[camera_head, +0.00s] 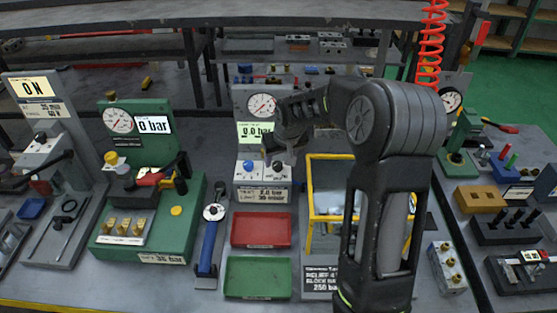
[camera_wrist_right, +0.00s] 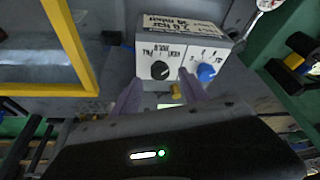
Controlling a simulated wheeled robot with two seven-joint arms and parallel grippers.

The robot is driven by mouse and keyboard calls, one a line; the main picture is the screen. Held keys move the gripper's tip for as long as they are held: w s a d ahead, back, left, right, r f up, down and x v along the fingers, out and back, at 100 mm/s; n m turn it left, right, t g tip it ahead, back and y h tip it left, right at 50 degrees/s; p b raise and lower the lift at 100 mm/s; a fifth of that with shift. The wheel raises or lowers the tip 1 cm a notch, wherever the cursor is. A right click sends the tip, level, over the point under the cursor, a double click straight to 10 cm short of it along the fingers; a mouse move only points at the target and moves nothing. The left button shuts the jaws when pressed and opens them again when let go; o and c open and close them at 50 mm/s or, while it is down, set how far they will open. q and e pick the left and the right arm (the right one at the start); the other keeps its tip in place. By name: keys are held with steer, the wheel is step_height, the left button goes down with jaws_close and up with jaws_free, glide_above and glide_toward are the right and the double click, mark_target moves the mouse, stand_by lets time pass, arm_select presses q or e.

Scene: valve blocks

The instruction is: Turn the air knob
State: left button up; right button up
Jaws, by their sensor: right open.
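A light control box (camera_head: 262,176) carries a blue knob (camera_head: 249,165) and a black knob (camera_head: 277,165) on its front. I cannot tell from its small lettering which one is the air knob. The right wrist view shows the box upside down, with the black knob (camera_wrist_right: 160,70) ahead of the gap between my fingers and the blue knob (camera_wrist_right: 206,71) just beyond the right finger. My right gripper (camera_head: 276,153) is open and empty, close to the box; contact is not clear. It also shows in the right wrist view (camera_wrist_right: 158,92). My left gripper is out of view.
A gauge (camera_head: 262,105) and a 0.0 bar display (camera_head: 250,130) stand above the box. A red tray (camera_head: 261,230) and green tray (camera_head: 258,278) lie in front. A yellow frame (camera_head: 311,190) stands right, and a green test block (camera_head: 140,215) left.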

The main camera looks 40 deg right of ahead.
mark_target(278, 164)
steer(key=shift+x, duration=1.5)
steer(key=shift+c, duration=0.4)
jaws_close()
